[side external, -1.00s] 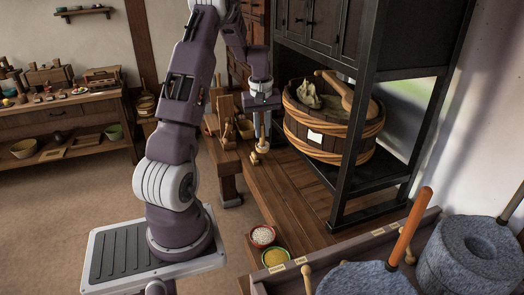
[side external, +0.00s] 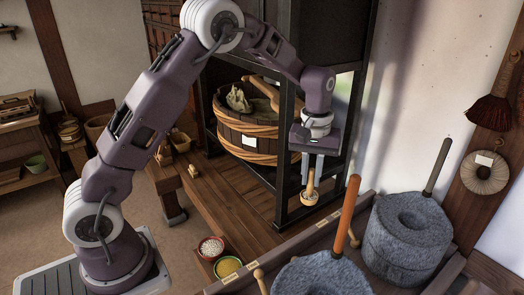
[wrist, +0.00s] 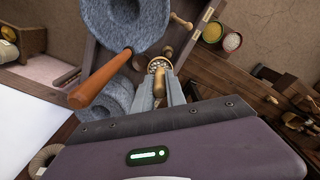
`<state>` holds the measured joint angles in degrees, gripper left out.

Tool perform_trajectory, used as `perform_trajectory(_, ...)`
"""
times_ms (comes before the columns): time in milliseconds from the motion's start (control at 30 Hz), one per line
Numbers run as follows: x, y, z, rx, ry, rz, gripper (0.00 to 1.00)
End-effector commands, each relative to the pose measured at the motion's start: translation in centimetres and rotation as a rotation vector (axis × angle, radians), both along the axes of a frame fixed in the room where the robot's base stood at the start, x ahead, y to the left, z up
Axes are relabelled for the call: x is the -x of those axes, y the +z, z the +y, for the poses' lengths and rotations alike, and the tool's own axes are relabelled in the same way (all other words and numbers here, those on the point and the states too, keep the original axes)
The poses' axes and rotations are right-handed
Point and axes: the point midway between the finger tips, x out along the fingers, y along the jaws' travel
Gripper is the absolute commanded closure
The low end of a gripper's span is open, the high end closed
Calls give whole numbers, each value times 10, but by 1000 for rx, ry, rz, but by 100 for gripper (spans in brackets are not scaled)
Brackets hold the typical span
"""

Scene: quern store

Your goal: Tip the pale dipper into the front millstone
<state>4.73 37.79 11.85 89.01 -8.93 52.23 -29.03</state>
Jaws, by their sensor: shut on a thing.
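My gripper (side external: 311,172) is shut on the upright handle of the pale dipper (side external: 310,198). It holds the dipper in the air beside the dark cabinet post, left of the millstones in the side view. In the wrist view the dipper's round cup (wrist: 159,65) shows whitish grains inside, beyond my gripper's fingers (wrist: 160,98). The front millstone (side external: 318,279) is grey, with an orange upright handle, and is cut off by the bottom edge. In the wrist view this millstone (wrist: 128,18) is at the top, left of the dipper. The dipper is apart from it.
A second grey millstone (side external: 408,238) with a dark handle stands behind right. A labelled wooden trough edge (side external: 300,245) runs along the stones. Bowls of white (side external: 211,247) and yellow (side external: 228,267) grain sit lower left. A wooden tub (side external: 240,130) stands in the cabinet.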

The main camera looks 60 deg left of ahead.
Motion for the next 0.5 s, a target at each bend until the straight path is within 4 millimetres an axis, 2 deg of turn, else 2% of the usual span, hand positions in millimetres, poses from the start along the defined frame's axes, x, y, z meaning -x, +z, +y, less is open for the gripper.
perform_trajectory(33,1,0,-26,0,-49,4,100)
perform_trajectory(100,4,0,-57,1,-105,10,100)
perform_trajectory(200,11,0,-92,1,-171,17,100)
perform_trajectory(300,18,0,-119,1,-220,23,100)
perform_trajectory(500,32,1,-159,1,-295,32,100)
